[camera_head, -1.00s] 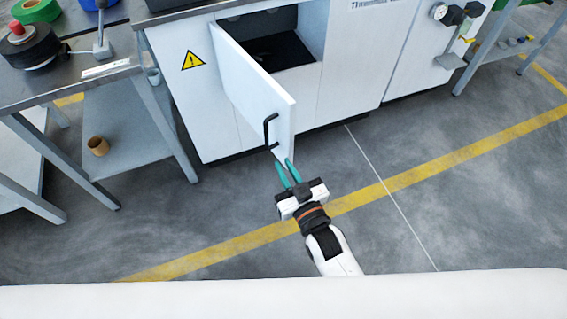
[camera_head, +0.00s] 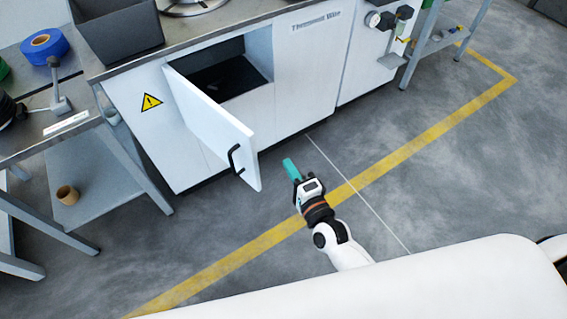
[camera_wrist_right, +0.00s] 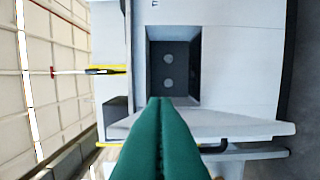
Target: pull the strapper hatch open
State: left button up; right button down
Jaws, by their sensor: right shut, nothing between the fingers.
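The strapper hatch (camera_head: 214,126) is a white door that stands open, swung out from the white cabinet (camera_head: 305,75). Its black handle (camera_head: 234,160) is on the outer face near the free edge. Behind it the dark opening (camera_head: 225,78) shows. My right gripper (camera_head: 290,168) is to the right of the hatch edge, apart from it, with its teal fingers shut and empty. In the right wrist view the shut fingers (camera_wrist_right: 160,135) point toward the opening (camera_wrist_right: 174,70), and the hatch (camera_wrist_right: 225,128) and part of its handle (camera_wrist_right: 213,148) show beyond them. My left gripper is out of view.
A grey workbench (camera_head: 105,150) stands at left with a blue roll (camera_head: 45,46) on top and a brown cardboard core (camera_head: 67,195) on its lower shelf. A grey bin (camera_head: 118,30) sits on the cabinet top. The floor in front is clear, with a yellow line (camera_head: 390,160).

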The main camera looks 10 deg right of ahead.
jog(key=w+a, duration=0.5)
jog(key=shift+w+a+p, duration=0.15)
jog(key=shift+w+p, duration=0.15)
jog(key=shift+w, duration=0.05)
dwell(0.3)
